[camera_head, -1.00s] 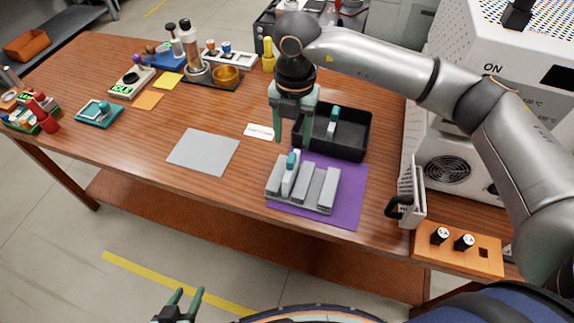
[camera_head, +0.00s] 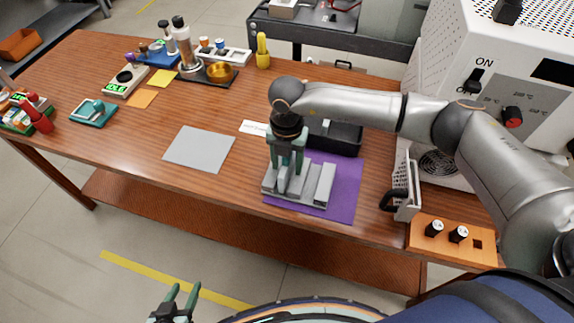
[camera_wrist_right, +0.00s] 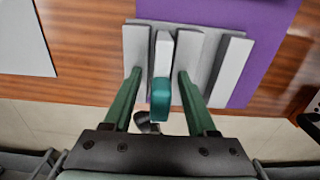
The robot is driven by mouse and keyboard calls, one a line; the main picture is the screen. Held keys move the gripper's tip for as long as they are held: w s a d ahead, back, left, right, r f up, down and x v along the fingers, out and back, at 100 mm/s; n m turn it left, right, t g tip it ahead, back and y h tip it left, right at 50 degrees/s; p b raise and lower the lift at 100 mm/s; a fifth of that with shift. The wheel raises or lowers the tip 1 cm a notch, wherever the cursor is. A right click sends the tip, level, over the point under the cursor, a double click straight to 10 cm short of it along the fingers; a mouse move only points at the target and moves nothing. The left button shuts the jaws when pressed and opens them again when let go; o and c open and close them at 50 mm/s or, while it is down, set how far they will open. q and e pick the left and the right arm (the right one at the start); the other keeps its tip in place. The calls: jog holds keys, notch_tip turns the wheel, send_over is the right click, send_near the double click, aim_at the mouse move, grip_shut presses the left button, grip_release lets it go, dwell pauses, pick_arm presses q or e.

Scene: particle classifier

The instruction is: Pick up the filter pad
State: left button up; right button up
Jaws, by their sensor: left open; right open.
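A slim pale block with a teal grip (camera_wrist_right: 160,100), which seems to be the filter pad, stands in a slot of the grey rack (camera_head: 318,186). In the head view it is mostly hidden behind my right gripper (camera_head: 284,171). The right gripper points down over the rack. In the right wrist view its two green fingers (camera_wrist_right: 160,74) stand apart, one on each side of the teal grip, with gaps visible. My left gripper (camera_head: 182,297) is open and empty in front of the table, at the bottom of the head view.
The rack sits on a purple mat (camera_head: 344,195). A black tray (camera_head: 338,136) lies behind it, partly hidden by my arm. A grey sheet (camera_head: 199,149) lies to the left on the table. A white machine (camera_head: 480,60) with an open door (camera_head: 407,188) stands right.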

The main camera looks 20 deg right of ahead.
jog(key=shift+f, duration=0.1)
jog(key=shift+c, duration=0.2)
grip_shut()
dwell(0.4)
